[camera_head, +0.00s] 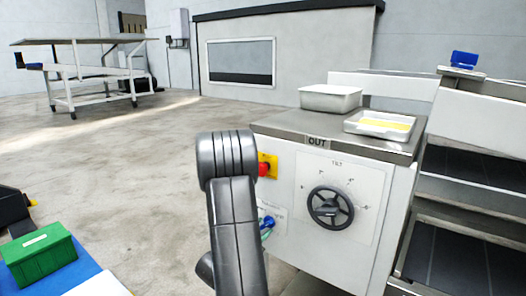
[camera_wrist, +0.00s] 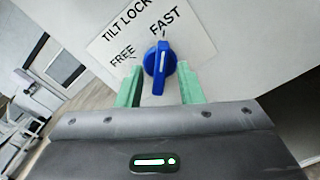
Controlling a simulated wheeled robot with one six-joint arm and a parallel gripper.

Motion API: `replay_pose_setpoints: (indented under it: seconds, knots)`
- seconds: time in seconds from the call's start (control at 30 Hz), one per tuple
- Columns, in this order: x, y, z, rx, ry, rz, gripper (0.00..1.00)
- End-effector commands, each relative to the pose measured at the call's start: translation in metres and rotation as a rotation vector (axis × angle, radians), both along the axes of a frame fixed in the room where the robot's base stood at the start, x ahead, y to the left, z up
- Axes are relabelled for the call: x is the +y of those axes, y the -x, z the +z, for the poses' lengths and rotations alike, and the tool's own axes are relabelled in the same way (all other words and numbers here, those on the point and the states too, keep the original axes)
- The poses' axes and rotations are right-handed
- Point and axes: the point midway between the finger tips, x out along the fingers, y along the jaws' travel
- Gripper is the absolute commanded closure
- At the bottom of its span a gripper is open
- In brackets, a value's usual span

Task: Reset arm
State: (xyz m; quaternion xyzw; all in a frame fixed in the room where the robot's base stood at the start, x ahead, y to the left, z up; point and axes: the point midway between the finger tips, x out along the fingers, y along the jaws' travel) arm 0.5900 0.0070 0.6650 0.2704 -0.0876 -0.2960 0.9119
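My gripper (camera_wrist: 160,88) shows in the wrist view with its two green fingers apart and nothing gripped between them. A blue knob (camera_wrist: 160,60) on the white TILT LOCK plate (camera_wrist: 118,42) stands just ahead, between the fingertips, with gaps at both sides. Its white mark runs nearly upright in the picture; FREE is printed to its left and FAST above. In the head view the blue knob (camera_head: 267,223) shows just right of my arm, which hides most of its plate and my gripper.
The sheeter's white front (camera_head: 340,255) carries a black TILT handwheel (camera_head: 330,207) and a red button (camera_head: 264,169) on yellow. Two metal trays, one lidded-looking (camera_head: 330,98) and one with yellow contents (camera_head: 381,125), sit on top. A green box (camera_head: 39,255) lies lower left. Open floor is left.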

Motion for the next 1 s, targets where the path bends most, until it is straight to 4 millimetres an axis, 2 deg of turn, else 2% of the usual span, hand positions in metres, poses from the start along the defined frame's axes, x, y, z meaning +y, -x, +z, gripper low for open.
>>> replay_pose_setpoints:
  seconds: [0.1, 1.0]
  knots:
    - [-0.0002, 0.0000, 0.0047, 0.042, 0.055, 0.000, 0.66]
    - [-0.0001, 0.0001, 0.0028, 0.355, 0.488, -0.001, 0.66]
